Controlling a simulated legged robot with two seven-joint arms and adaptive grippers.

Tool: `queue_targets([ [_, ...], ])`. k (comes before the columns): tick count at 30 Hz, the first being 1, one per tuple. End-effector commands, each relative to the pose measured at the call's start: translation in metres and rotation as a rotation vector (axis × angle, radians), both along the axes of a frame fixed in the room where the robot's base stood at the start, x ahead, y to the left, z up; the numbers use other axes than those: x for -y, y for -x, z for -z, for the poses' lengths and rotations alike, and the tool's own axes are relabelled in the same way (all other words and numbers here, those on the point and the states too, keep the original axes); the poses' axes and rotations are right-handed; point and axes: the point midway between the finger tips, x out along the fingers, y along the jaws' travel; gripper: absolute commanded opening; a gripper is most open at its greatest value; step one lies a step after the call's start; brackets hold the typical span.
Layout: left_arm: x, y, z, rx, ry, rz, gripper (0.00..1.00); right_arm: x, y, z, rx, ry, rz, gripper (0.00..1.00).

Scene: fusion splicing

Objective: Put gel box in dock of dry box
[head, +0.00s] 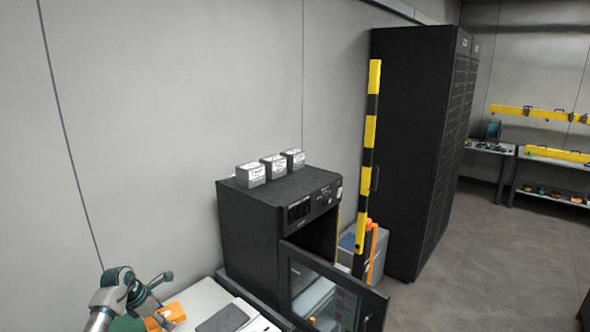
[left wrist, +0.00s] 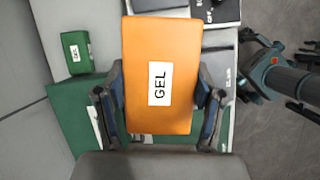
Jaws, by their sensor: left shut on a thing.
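The gel box is an orange box (left wrist: 145,50) with a white GEL label, held between the two fingers of my left gripper (left wrist: 160,105) in the left wrist view. In the head view my left gripper (head: 150,290) is at the lower left, with an orange part of the box (head: 170,314) beside it. The dry box (head: 250,235) is a black cabinet against the wall, to the right of my left gripper. Its glass door (head: 325,300) stands open toward the front. The dock inside cannot be made out. A dark arm with a gripper (left wrist: 250,68) shows at the right in the left wrist view; its jaws are unclear.
Small silver boxes (head: 273,167) stand on top of the dry box. A dark flat item (head: 222,319) lies on the white surface beside it. A yellow-black striped post (head: 369,150) and a tall black cabinet (head: 415,140) stand to the right. A small green box (left wrist: 76,53) lies at the left.

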Motion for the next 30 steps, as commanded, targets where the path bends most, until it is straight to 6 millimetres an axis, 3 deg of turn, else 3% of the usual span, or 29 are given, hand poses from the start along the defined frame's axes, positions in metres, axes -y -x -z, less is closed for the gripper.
queue_targets([
  [11, 0.069, 0.016, 0.017, -0.006, -0.009, 0.5, 0.25, -0.007, -0.032, 0.008, 0.018, -0.003, 0.005, 0.4],
  [16, 0.114, 0.038, 0.043, -0.014, -0.017, 0.882, 0.25, -0.012, -0.056, 0.009, 0.028, -0.006, 0.008, 0.4],
  [22, 0.169, 0.096, 0.1, -0.02, -0.032, 1.519, 0.25, -0.02, -0.092, 0.003, 0.041, -0.009, 0.013, 0.4],
  [30, 0.193, 0.17, 0.155, -0.011, -0.051, 2.074, 0.25, -0.025, -0.118, -0.012, 0.053, -0.011, 0.019, 0.4],
])
